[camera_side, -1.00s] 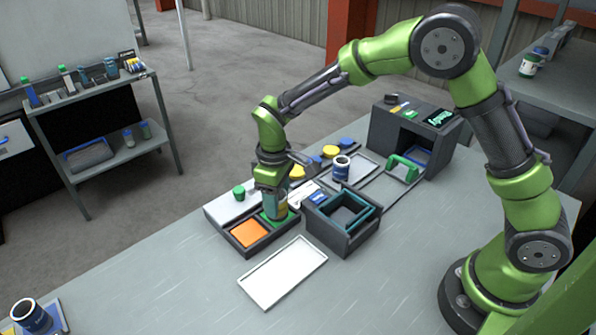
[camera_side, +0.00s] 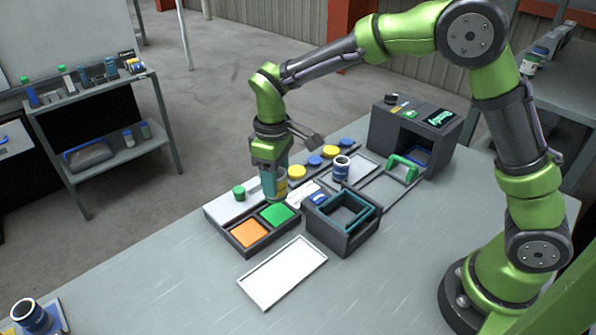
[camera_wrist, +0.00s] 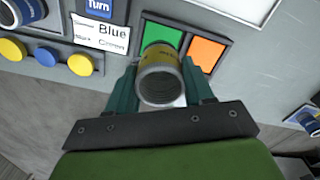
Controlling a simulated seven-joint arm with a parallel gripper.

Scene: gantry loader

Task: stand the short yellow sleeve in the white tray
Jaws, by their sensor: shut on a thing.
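My gripper (camera_side: 273,186) is shut on a short yellow sleeve (camera_side: 282,188) and holds it above the green pad (camera_side: 276,214). In the wrist view, the sleeve (camera_wrist: 160,77) sits between my gripper's two teal fingers (camera_wrist: 163,84). It has a yellow band and a grey, open-looking round end towards the camera. In the side view the fingers hide part of it. The white tray (camera_side: 283,273) lies flat on the bench, in front of the pads, and looks empty. Part of it shows at the top of the wrist view (camera_wrist: 243,6).
An orange pad (camera_side: 249,233) lies beside the green one in a dark frame. A dark open box (camera_side: 343,222) stands right of the pads, near the tray. A blue sleeve (camera_side: 341,168) stands behind it. A green-capped item (camera_side: 239,192) stands left of my gripper.

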